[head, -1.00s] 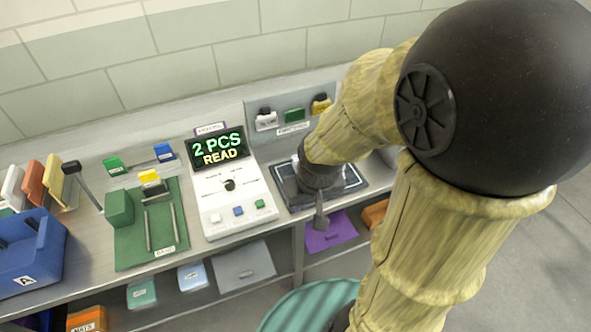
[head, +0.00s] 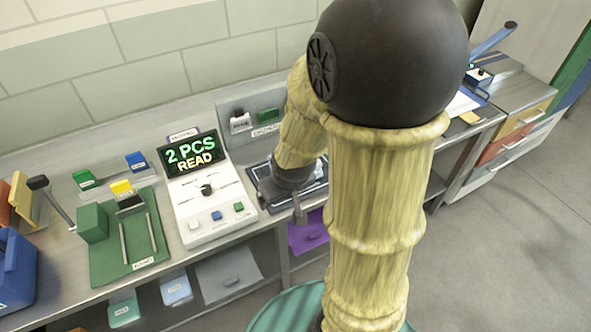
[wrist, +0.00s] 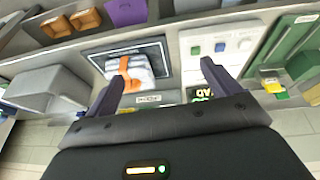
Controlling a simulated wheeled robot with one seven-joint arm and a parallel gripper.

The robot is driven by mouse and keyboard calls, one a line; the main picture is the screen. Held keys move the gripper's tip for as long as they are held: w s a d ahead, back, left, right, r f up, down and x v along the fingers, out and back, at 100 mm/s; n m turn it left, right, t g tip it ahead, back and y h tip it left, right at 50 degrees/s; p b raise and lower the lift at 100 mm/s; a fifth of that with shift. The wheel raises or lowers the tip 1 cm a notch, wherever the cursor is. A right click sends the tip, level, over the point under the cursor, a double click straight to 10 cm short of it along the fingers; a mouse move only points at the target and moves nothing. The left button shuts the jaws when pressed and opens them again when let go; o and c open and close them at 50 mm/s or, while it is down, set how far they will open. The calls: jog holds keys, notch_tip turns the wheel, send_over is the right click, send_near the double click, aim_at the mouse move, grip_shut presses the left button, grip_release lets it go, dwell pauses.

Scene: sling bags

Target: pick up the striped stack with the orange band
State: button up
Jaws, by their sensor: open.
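The striped stack, white and grey with an orange band (wrist: 131,74), lies on a dark framed pad (wrist: 158,54) in the wrist view. The pad also shows in the head view (head: 256,172), where my arm and gripper hide most or all of the stack. My gripper (wrist: 162,70) is open and empty. In the wrist view its left finger overlaps the picture just beside the stack, and its right finger is over the bench by the white console. I cannot tell its height above the bench. In the head view my gripper (head: 298,205) is partly seen at the pad's front edge.
Left of the pad stands the white console (head: 205,205) with its "2 PCS READ" display (head: 191,153). A back rack (head: 258,118) holds small blocks behind the pad. A green fixture (head: 128,240) and a blue bin (head: 15,265) stand further left. A grey bin (wrist: 45,90) shows in the wrist view.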

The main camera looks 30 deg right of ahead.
jog(key=w+d+f+n+t+y+b, duration=0.1)
jog(key=w+d+f+t+b, duration=0.35)
jog(key=f, duration=0.25)
jog(key=w+d+f+t+y+b, duration=0.1)
jog(key=w+d+f+t+b, duration=0.4)
jog(key=f, duration=0.3)
jog(key=d+t+b, duration=0.1)
jog(key=s+d+r+m+t+b, duration=0.1)
jog(key=d, duration=0.1)
jog(key=s+d+t+h+b, duration=0.1)
jog(key=d+t, duration=0.1)
jog(key=shift+d+r, duration=0.1)
jog(key=shift+r, duration=0.3)
